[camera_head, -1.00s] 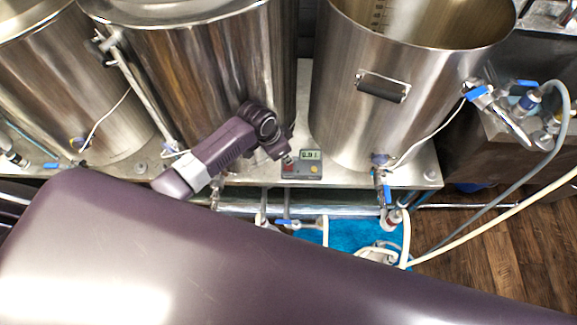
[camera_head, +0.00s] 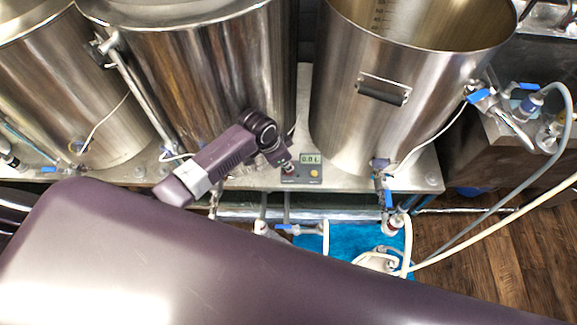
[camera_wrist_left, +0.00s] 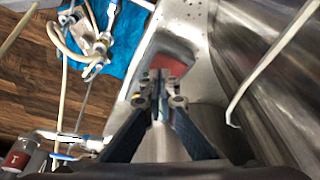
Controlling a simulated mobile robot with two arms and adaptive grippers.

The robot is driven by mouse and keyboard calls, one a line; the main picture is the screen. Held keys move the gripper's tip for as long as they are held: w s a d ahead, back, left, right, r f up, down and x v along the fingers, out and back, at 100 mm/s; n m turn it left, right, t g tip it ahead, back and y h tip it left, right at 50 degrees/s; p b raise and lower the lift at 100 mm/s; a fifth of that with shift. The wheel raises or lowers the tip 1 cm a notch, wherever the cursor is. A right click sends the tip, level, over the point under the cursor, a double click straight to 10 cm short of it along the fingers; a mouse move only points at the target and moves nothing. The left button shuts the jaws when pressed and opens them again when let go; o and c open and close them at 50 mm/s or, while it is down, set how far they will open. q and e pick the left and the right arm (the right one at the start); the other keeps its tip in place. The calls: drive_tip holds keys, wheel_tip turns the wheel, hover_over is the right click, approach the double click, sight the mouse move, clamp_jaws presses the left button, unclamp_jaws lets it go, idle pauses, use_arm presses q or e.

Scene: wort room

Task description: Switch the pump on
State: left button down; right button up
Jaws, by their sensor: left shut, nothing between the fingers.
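The display reading is too small to be sure of. My left gripper (camera_head: 288,168) is shut and empty at the box's left side and hides part of it. Whether it touches the box I cannot tell. My right gripper is out of view.
Large steel kettles stand behind the box; the right kettle (camera_head: 345,125) is open with a black handle. Blue-handled valves (camera_head: 388,198) and pale hoses (camera_head: 480,228) are at the right. A blue mat (camera_head: 345,236) lies below the shelf (camera_head: 410,180).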

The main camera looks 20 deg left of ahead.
use_arm(q)
drive_tip(key=shift+f, duration=0.1)
idle(0.6)
drive_tip(key=shift+f+b, duration=0.6)
drive_tip(key=shift+f, duration=0.25)
wheel_tip(320, 180, up, 6)
drive_tip(key=p, duration=0.6)
drive_tip(key=shift+r, duration=0.1)
drive_tip(key=shift+d, duration=0.1)
